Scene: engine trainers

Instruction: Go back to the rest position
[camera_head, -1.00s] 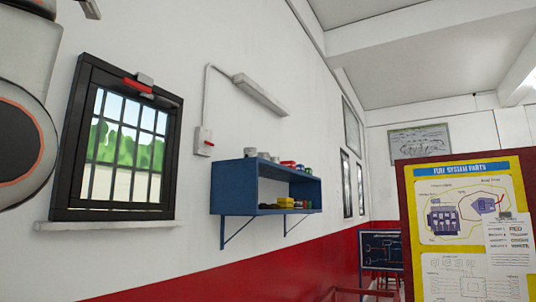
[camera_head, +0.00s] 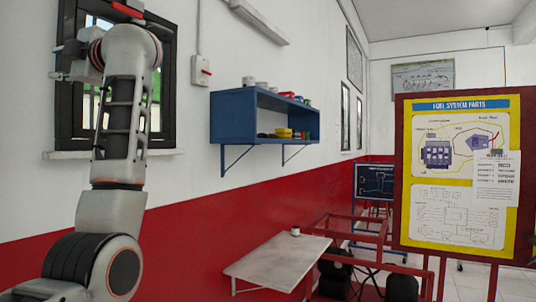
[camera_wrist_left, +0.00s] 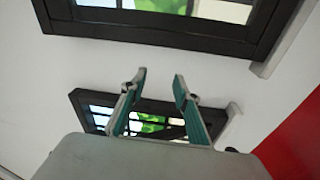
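My left arm rises at the left of the head view. My left gripper (camera_head: 60,63) is at its upper end, in front of the barred window (camera_head: 165,70), and partly hard to make out there. In the left wrist view the two teal fingers of my left gripper (camera_wrist_left: 160,75) stand apart with nothing between them. Window frames (camera_wrist_left: 240,38) show beyond them against the white wall. My right gripper is not in view.
A blue wall shelf (camera_head: 232,125) holds small parts. Below stands a light table (camera_head: 275,262) with a small cup (camera_head: 295,231). A red-framed board with a fuel system poster (camera_head: 462,105) stands at the right, and a red metal frame (camera_head: 355,232) is behind the table.

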